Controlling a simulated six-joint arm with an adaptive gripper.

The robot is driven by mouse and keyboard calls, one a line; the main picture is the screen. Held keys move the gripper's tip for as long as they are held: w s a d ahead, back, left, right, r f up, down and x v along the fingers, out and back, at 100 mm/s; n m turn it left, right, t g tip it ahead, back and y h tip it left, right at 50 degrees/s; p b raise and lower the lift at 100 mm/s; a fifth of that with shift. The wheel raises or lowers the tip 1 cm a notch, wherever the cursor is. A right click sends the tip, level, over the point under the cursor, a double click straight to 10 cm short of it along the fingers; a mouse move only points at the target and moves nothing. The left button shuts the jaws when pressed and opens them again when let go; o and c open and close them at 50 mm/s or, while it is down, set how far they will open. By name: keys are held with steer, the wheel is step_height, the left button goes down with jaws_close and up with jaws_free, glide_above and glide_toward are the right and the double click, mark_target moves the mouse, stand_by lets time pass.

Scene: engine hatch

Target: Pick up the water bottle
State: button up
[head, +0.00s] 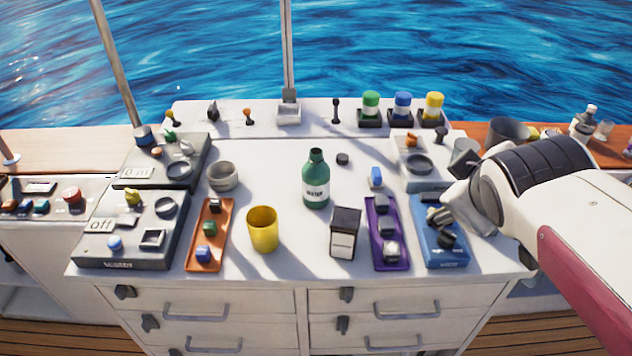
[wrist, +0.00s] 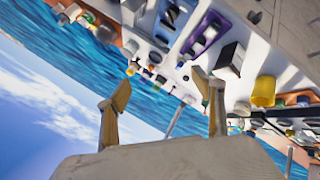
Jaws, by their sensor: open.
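The water bottle (head: 316,183) is dark green with a white label and stands upright near the middle of the white console top in the head view. My gripper (wrist: 162,86) is open and empty, its two tan fingers spread wide in the wrist view. In the head view my arm comes in from the right, and its end is over the right side of the console, well apart from the bottle. The fingers are not clear there. I cannot make out the bottle surely in the wrist view; a finger may hide it.
A yellow cup (head: 263,229) stands front left of the bottle, a black-and-white box (head: 344,233) front right. A grey bowl (head: 223,176) is to its left, a small dark knob (head: 343,159) behind right. A purple tray (head: 386,259) and blue panel (head: 447,256) lie between bottle and arm.

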steer(key=w+a+r+n+t+y, duration=0.1)
steer(key=w+a+n+t+y, duration=0.1)
steer(key=w+n, duration=0.9)
steer(key=w+a+r+n+t+y, duration=0.1)
steer(key=w+a+n+t+y, duration=0.15)
steer(key=w+n, duration=0.9)
steer(key=n+g+y, duration=0.4)
steer(key=n+y, duration=0.4)
steer(key=n, duration=0.6)
glide_above(328, 175)
steer(key=w+d, duration=0.2)
steer(key=d, duration=0.4)
step_height(328, 175, down, 13)
steer(key=s+f+n+g, duration=0.1)
steer(key=s+a+f+n+g+y, duration=0.1)
steer(key=f+n, duration=0.1)
steer(key=s+a+f+n+g+y, duration=0.1)
steer(key=f, duration=0.1)
steer(key=shift+f+n+g, duration=0.15)
steer(key=shift+n+g, duration=0.1)
steer(key=shift+s+a+f+n+y, duration=0.15)
steer(key=shift+s+f+n+y, duration=0.1)
steer(key=shift+s+f+n, duration=0.2)
steer(key=shift+g, duration=0.3)
steer(key=shift+w+a, duration=0.1)
steer(key=shift+a, duration=0.05)
steer(key=shift+x, duration=1.2)
